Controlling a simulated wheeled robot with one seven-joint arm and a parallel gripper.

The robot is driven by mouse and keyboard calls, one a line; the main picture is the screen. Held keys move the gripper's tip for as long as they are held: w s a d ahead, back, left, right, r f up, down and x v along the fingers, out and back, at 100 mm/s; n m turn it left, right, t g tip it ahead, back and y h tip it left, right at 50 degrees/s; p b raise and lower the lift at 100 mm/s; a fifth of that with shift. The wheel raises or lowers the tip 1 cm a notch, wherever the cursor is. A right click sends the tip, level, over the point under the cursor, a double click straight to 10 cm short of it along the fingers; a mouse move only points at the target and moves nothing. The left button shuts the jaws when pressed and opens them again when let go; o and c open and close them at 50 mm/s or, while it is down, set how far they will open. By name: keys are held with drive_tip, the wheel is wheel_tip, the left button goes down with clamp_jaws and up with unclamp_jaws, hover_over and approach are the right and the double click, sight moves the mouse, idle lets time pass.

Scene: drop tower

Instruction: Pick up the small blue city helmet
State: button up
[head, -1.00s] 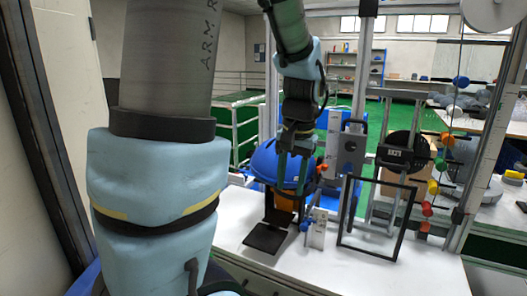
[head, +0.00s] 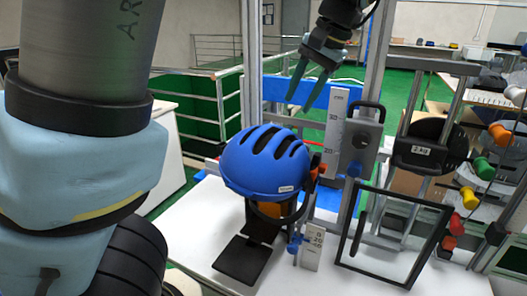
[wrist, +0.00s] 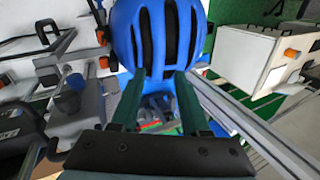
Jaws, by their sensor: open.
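The blue city helmet (head: 266,161) with dark vent slots sits on a black and orange stand on the white table in the head view. It also fills the top middle of the wrist view (wrist: 158,35). My gripper (head: 298,103) is open and empty, its two green fingers pointing down, above and a little to the right of the helmet in the head view. In the wrist view my fingers (wrist: 160,85) point towards the helmet's lower edge, with a gap between them. I cannot tell whether they touch it.
A black square frame (head: 393,235) stands on the white table (head: 195,225) to the right. A scale plate (head: 335,130), a grey handled plate (head: 360,140) and a black weight disc (head: 430,147) stand behind. Metal posts rise near my gripper. A black foot plate (head: 243,260) lies in front.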

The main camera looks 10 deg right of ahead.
sight(284, 132)
drive_tip(key=p+x, duration=0.2)
drive_tip(key=x, duration=0.6)
drive_tip(key=shift+w+f, duration=0.1)
drive_tip(key=shift+f, duration=0.15)
drive_tip(key=shift+c, duration=0.3)
clamp_jaws()
idle(0.8)
